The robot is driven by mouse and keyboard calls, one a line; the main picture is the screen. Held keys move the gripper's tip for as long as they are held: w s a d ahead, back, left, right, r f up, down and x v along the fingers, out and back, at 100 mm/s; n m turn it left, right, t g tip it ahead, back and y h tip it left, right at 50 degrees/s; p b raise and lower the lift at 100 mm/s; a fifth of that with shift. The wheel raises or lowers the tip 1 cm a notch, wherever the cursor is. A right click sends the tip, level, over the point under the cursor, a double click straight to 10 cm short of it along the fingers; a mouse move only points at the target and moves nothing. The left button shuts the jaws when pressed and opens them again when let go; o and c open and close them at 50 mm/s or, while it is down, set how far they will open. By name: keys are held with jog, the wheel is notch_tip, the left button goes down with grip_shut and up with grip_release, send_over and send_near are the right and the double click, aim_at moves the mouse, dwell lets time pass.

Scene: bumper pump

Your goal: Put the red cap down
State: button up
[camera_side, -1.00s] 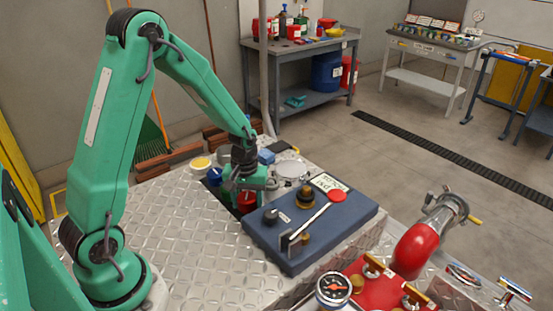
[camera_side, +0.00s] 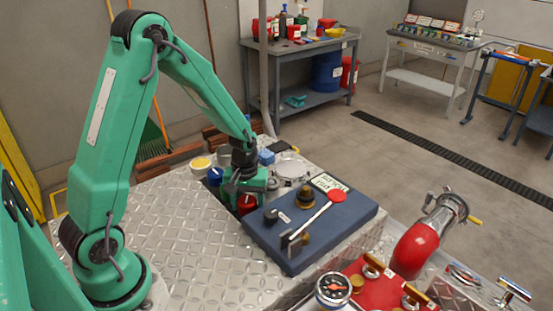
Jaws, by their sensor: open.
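The red cap (camera_side: 246,203) sits low beside the left edge of the blue-grey board (camera_side: 290,261), on or near the metal tread-plate deck. My gripper (camera_side: 242,192) is open, just above and around the back of the cap, and partly hides it. I cannot tell whether the fingers touch the cap. A blue cap (camera_side: 215,176) stands just behind and left of my gripper.
The board carries a lever with a red round end (camera_side: 337,195), a brass fitting (camera_side: 305,197) and a dark knob (camera_side: 271,215). A yellow-topped jar (camera_side: 201,163) and a shallow metal dish (camera_side: 291,168) stand behind. The deck's (camera_side: 190,240) left front is clear.

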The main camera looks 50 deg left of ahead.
aim_at(247, 200)
notch_tip(247, 200, up, 13)
dwell(0.8)
jog(key=shift+s, duration=0.1)
dwell(0.4)
jog(key=s+d+r+m+t, duration=0.2)
jog(key=s+d+r+m, duration=0.2)
jog(key=s, duration=0.3)
jog(key=s+d+r+m+t, duration=0.3)
jog(key=s+d+r+m, duration=0.1)
jog(key=s+r, duration=0.3)
jog(key=shift+s+r+m+t, duration=0.2)
jog(key=shift+r+m+t, duration=0.1)
jog(key=shift+m, duration=0.2)
dwell(1.0)
